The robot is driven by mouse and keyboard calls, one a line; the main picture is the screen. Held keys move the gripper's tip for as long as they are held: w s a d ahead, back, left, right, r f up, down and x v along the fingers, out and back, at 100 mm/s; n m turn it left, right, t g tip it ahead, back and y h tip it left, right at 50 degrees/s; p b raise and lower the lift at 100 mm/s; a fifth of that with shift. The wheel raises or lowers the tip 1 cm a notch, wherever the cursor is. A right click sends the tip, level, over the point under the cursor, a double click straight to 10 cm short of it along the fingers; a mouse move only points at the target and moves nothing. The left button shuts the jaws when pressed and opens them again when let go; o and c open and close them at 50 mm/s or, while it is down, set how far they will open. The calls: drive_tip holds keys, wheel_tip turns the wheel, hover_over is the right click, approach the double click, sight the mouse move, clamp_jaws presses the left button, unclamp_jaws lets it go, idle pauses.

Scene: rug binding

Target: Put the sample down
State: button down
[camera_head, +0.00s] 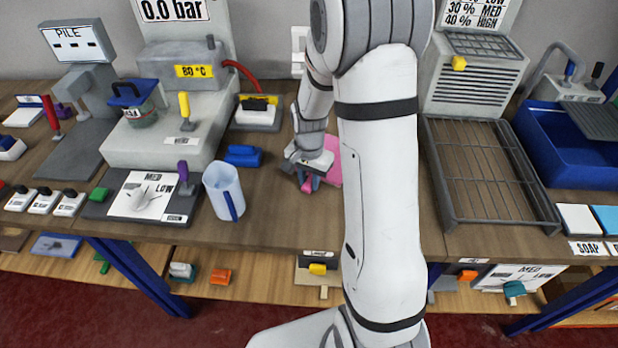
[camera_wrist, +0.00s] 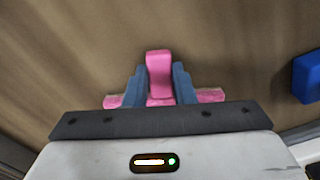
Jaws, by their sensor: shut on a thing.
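My gripper (camera_head: 309,180) is over the wooden worktop, left of my white arm in the head view. In the wrist view its two blue-grey fingers (camera_wrist: 159,85) are shut on a pink sample (camera_wrist: 159,66). An upright pink part sits between the fingers, and wider pink parts stick out at both sides below. A little of the held pink also shows in the head view (camera_head: 306,187). Whether its underside touches the worktop I cannot tell. A flat pink piece (camera_head: 334,158) shows just behind my gripper, partly hidden by my arm.
A blue block-like tool (camera_head: 243,156) lies left of my gripper, and a clear jug (camera_head: 224,191) stands nearer the front. A wire rack (camera_head: 487,172) is right of my arm, with a blue basin (camera_head: 575,140) beyond. Bare worktop (camera_head: 275,215) lies in front of my gripper.

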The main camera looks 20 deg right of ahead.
drive_tip(key=shift+s, duration=0.1)
drive_tip(key=shift+f, duration=0.1)
drive_tip(key=c, duration=1.2)
unclamp_jaws()
wheel_tip(320, 180, up, 12)
drive_tip(key=s+a+r+n+t, duration=0.1)
drive_tip(key=s+a+r+n, duration=0.1)
drive_tip(key=s, duration=0.7)
drive_tip(key=s+a+r+n+t, duration=0.1)
drive_tip(key=s+r+n+t, duration=0.1)
drive_tip(key=s+r+n, duration=0.3)
drive_tip(key=s+n, duration=0.2)
drive_tip(key=s, duration=0.2)
drive_tip(key=shift+s+a+r, duration=0.2)
drive_tip(key=shift+s+a, duration=0.05)
drive_tip(key=shift+a, duration=0.15)
